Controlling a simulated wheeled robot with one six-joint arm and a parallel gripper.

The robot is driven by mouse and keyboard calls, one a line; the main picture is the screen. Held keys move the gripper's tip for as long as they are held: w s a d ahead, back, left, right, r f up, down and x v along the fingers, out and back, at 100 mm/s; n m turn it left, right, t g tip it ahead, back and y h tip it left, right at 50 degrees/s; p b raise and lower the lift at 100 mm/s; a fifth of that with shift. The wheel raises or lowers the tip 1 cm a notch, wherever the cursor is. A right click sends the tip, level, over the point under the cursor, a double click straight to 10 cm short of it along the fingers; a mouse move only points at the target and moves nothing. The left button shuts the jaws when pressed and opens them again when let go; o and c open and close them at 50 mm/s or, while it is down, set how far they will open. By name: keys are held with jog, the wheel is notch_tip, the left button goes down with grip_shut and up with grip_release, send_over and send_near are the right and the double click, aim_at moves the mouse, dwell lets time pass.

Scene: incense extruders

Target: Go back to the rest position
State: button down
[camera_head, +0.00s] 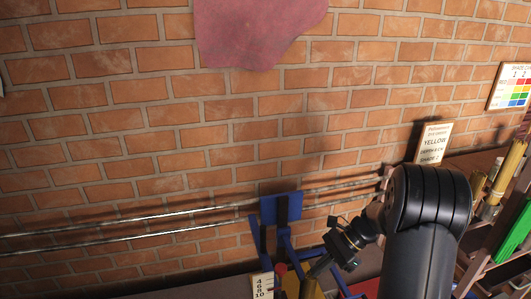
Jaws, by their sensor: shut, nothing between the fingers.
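My gripper (318,269) is at the bottom centre, at the end of my black arm. It points down and to the left and is shut with nothing held. Its fingertips are small and dark in this view. It is in front of a blue frame (282,208) with an upright blue plate. A yellow part (310,288) is just below the fingers; I cannot tell whether they touch. My arm hides part of the bench on the right.
Two metal rails (130,229) run along the brick wall (150,120). A card with numbers (263,286) stands at the bottom. A rack with a green panel (515,235) is at the right edge.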

send_near(286, 298)
jog(key=shift+b+x, duration=0.45)
jog(key=shift+x, duration=2.4)
jog(key=shift+s+a+r, duration=0.1)
jog(key=shift+a, duration=0.05)
